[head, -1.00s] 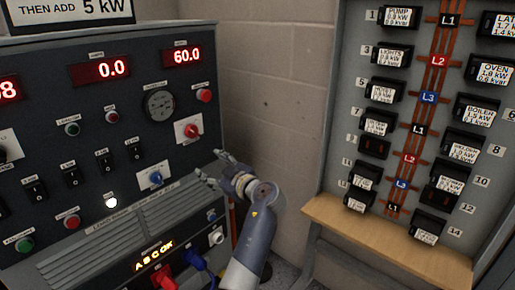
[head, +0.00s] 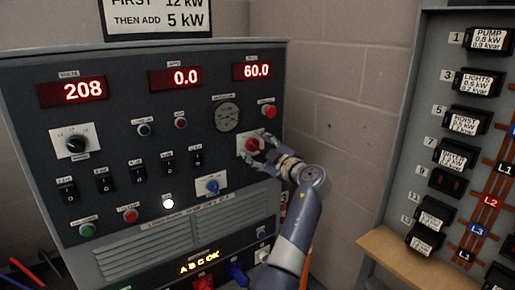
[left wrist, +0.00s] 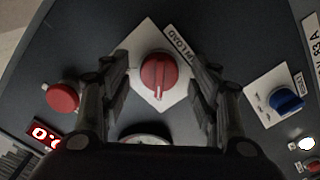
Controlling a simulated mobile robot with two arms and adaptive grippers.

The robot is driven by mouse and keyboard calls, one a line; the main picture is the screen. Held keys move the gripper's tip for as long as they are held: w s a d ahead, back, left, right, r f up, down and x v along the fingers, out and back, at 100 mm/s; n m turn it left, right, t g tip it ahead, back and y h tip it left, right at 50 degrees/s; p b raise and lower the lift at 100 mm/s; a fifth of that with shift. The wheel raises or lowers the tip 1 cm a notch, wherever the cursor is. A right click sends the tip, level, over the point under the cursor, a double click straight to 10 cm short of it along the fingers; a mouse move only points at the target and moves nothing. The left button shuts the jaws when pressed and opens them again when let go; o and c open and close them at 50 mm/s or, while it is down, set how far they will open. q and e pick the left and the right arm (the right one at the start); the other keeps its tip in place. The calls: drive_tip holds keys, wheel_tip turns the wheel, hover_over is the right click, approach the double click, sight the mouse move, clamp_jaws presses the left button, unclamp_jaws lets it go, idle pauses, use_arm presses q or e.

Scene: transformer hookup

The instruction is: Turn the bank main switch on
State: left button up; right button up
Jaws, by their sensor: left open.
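A red rotary switch (head: 252,144) sits on a white square plate on the dark control panel (head: 110,185), near its right edge. The left wrist view shows this red switch (left wrist: 158,76) with its grip ridge roughly in line with the view's vertical, beside a label ending in "LOAD". My left gripper (head: 262,146) is open at the switch. In the left wrist view its fingers (left wrist: 159,62) stand on both sides of the knob with gaps showing. My right gripper is not in view.
A blue rotary switch (head: 211,184) is below, and a red button (head: 268,111) above. The displays (head: 73,91) read 208, 0.0 and 60.0. A load board (head: 462,190) with a wooden shelf (head: 398,256) stands at the right, past a block wall (head: 350,85).

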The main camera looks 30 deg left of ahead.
use_arm(q)
drive_tip(key=shift+w+a, duration=0.1)
drive_tip(key=shift+a, duration=0.05)
drive_tip(key=shift+c, duration=0.6)
drive_tip(key=c, duration=1)
